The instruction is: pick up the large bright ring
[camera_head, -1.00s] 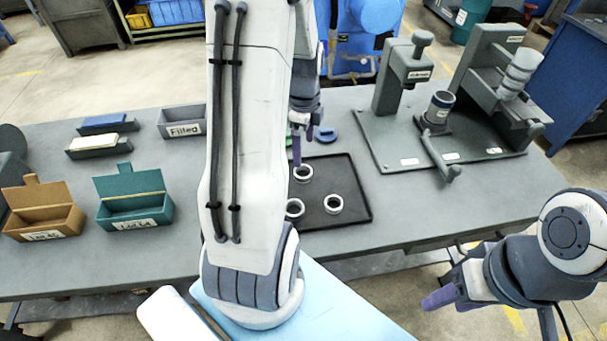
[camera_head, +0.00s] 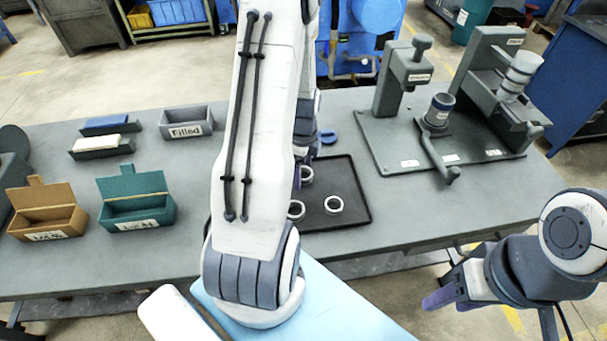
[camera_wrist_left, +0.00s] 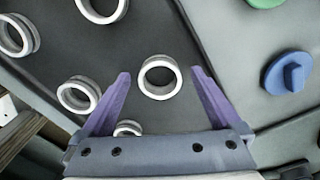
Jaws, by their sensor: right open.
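Several rings lie on the dark tray (camera_head: 357,214); in the head view a ring (camera_head: 334,205) lies bare at the front. Another ring (camera_head: 296,210) is partly covered by my left arm, and one more (camera_head: 306,174) is by my left gripper. In the left wrist view, a bright ring (camera_wrist_left: 160,77) shows between the spread purple fingertips of my left gripper (camera_wrist_left: 160,73), which is open and empty. Other rings (camera_wrist_left: 78,95) lie left of it. I cannot tell surely which ring is largest. My right gripper (camera_head: 443,298) is open at the lower right, off the table.
A press fixture (camera_head: 405,70) and clamp stand on a plate (camera_head: 470,150) at the right. Orange (camera_head: 45,212) and green (camera_head: 137,205) open boxes and a "Filled" bin (camera_head: 187,122) stand left. A blue knob-shaped part (camera_wrist_left: 287,73) lies right of the tray.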

